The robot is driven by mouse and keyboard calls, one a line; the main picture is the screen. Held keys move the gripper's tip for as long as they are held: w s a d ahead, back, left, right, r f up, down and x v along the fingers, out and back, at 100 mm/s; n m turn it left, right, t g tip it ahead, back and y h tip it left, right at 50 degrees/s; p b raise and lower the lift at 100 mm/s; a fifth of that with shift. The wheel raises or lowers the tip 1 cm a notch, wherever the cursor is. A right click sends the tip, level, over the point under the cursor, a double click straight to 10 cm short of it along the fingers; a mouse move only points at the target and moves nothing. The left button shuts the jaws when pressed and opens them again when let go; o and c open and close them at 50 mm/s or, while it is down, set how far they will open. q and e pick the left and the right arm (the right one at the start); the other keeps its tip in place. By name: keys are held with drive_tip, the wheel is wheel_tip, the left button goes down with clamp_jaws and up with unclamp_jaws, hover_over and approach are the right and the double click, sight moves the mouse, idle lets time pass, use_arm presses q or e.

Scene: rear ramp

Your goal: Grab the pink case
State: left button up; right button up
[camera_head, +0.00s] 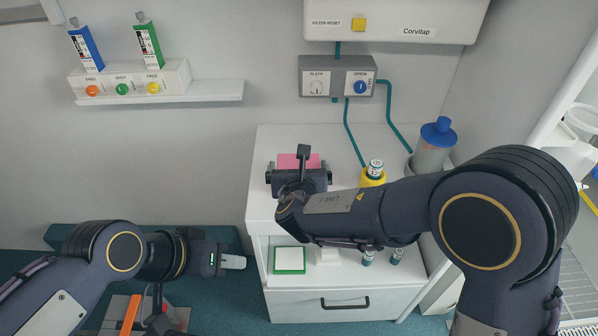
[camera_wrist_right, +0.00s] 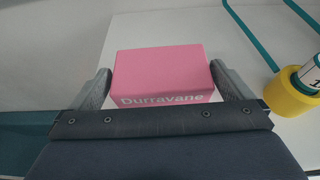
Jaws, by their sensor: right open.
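The pink case (camera_head: 299,161) lies on the white cabinet top, mostly hidden behind my right gripper in the head view. In the right wrist view the pink case (camera_wrist_right: 163,75) is a box marked "Durravane". My right gripper (camera_wrist_right: 163,86) is open, with one finger on each side of the case near its front end. A small gap seems to show at the fingers; contact is not clear. In the head view my right gripper (camera_head: 299,170) is over the cabinet top. My left gripper (camera_head: 234,262) is low, left of the cabinet; its jaw state is unclear.
A yellow-based bottle (camera_head: 373,176) and a blue-lidded container (camera_head: 433,145) stand right of the case. Teal pipes (camera_head: 349,134) run down the wall behind. Small vials and a green-edged box (camera_head: 290,261) sit on the lower shelf. The cabinet top's left edge is close to the case.

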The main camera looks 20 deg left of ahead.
drive_tip(key=shift+x, duration=1.1)
drive_tip(key=c, duration=1)
drive_tip(key=shift+r, duration=0.15)
drive_tip(key=shift+c, duration=0.3)
